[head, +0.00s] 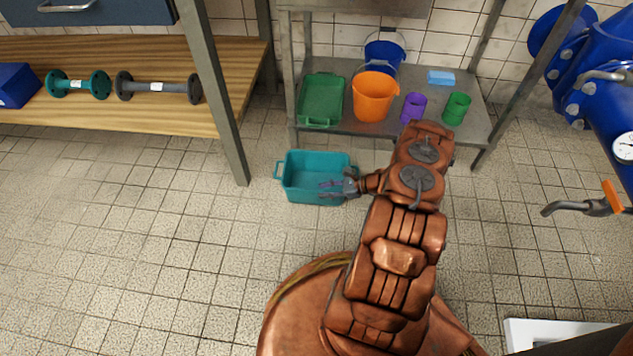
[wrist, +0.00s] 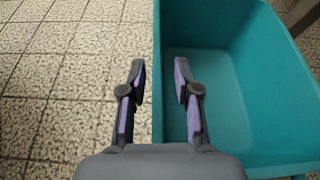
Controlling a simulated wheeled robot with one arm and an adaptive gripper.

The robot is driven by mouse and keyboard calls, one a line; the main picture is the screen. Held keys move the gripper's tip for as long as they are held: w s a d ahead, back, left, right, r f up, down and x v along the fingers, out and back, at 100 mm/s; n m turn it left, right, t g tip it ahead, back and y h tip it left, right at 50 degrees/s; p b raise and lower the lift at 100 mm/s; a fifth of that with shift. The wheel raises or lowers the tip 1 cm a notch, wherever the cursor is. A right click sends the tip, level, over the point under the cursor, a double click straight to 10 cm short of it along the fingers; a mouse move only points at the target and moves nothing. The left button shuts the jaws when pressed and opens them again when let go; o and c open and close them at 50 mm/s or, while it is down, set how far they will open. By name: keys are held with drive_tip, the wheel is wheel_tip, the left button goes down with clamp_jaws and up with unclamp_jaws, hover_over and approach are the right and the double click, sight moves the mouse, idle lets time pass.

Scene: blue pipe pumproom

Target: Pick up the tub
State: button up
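The teal tub (head: 302,195) is upright and looks empty on the tiled floor, in front of the metal shelf. It has a handle at each end. My gripper (head: 337,187) is at the tub's right front part in the head view. In the wrist view my gripper (wrist: 160,72) is open, with a clear gap between its fingers. The rim of the tub (wrist: 275,85) runs between them in that picture, with the right finger over the inside and the left finger over the floor outside. I cannot tell how far above the rim the fingertips are.
The metal shelf (head: 335,124) holds a green tray (head: 321,100), orange bucket (head: 374,97), blue bucket (head: 384,52), purple cup (head: 413,107), green cup (head: 456,108) and blue block (head: 440,77). A wooden bench (head: 120,115) stands left. Blue pipework (head: 590,75) is at right. Floor left of the tub is clear.

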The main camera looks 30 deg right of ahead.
clamp_jaws()
drive_tip(key=shift+r, duration=0.1)
idle(0.7)
